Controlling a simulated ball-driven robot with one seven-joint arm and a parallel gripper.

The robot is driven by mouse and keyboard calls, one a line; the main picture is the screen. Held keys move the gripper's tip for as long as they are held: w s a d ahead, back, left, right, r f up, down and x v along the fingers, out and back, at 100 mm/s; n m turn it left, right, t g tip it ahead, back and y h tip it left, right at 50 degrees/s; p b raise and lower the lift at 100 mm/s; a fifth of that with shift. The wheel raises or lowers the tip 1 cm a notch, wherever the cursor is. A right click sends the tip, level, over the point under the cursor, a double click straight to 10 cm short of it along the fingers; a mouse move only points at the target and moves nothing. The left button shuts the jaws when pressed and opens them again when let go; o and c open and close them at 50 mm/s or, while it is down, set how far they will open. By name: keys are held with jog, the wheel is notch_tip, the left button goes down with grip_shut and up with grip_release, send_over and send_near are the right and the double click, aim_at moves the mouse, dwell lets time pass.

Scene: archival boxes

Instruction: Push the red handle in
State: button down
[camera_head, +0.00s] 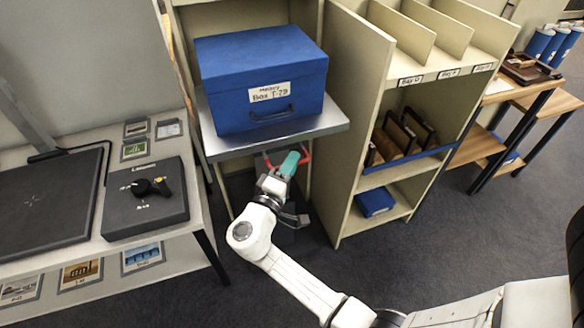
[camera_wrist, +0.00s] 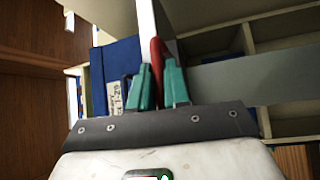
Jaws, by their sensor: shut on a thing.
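The red handle (camera_head: 305,156) is at the front edge of the grey shelf plate (camera_head: 325,122), below the blue box. My gripper (camera_head: 290,162) reaches up to the handle from below, and its teal fingers cover part of it. In the wrist view the red handle (camera_wrist: 156,55) rises between the teal fingers of my gripper (camera_wrist: 158,88), which are shut on it. The handle's lower part is hidden by the fingers, and how it joins the shelf is not clear.
A large blue box (camera_head: 262,75) labelled as heavy sits on the shelf plate. A cream bay cabinet (camera_head: 345,110) stands close at the right of my gripper. At the left is a table with a black control box (camera_head: 145,198). Carpet (camera_head: 480,225) is open at the right.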

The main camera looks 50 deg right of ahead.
jog(key=c, duration=1.2)
grip_release()
jog(key=shift+a, duration=0.1)
jog(key=b+v, duration=0.1)
jog(key=v, duration=0.9)
jog(key=shift+a, duration=0.35)
jog(key=shift+s, duration=0.15)
